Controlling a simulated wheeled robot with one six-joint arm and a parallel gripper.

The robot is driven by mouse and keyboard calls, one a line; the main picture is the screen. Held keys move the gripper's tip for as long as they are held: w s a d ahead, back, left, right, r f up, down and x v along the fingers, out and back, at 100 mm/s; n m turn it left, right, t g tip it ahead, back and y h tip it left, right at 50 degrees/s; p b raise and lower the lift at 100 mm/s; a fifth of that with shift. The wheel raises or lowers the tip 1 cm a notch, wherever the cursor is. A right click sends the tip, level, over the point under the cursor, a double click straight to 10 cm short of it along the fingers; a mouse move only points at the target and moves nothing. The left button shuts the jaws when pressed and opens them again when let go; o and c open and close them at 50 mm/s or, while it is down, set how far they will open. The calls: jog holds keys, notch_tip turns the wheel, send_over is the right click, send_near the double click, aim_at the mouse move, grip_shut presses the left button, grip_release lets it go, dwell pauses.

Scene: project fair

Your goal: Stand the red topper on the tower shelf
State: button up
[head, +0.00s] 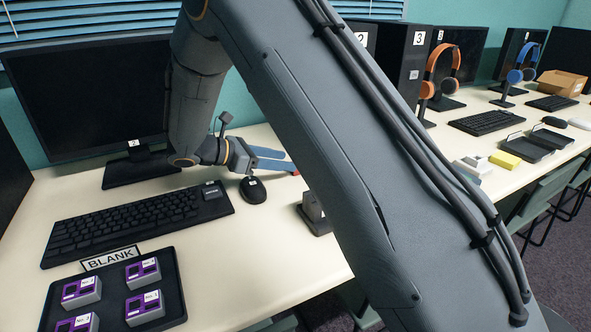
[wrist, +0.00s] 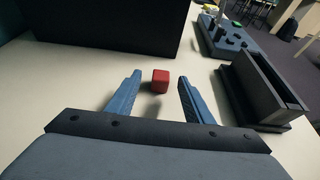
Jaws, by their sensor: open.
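The red topper (wrist: 160,81), a small red cube, stands on the pale table in the wrist view. In the head view only a sliver of red (head: 296,173) shows at my fingertips. My gripper (wrist: 160,90) is open, with its blue fingers on either side of the topper's near side and clear gaps to both. It also shows low over the table in the head view (head: 280,160). I cannot tell which thing is the tower shelf; my arm hides much of the table's middle.
A dark slotted holder (wrist: 262,92) stands right of my gripper. A large black box (wrist: 105,28) is behind the topper, left. A blue-grey pegged base (wrist: 228,38) lies farther back. The mouse (head: 253,189), keyboard (head: 140,220) and a tray (head: 172,282) of purple-topped blocks are nearby.

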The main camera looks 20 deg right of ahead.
jog(key=x, duration=0.5)
jog(key=shift+s+f, duration=0.15)
jog(key=shift+f, duration=0.1)
grip_shut()
notch_tip(320, 180, up, 10)
jog(key=shift+r+p, duration=0.1)
jog(key=shift+p, duration=0.25)
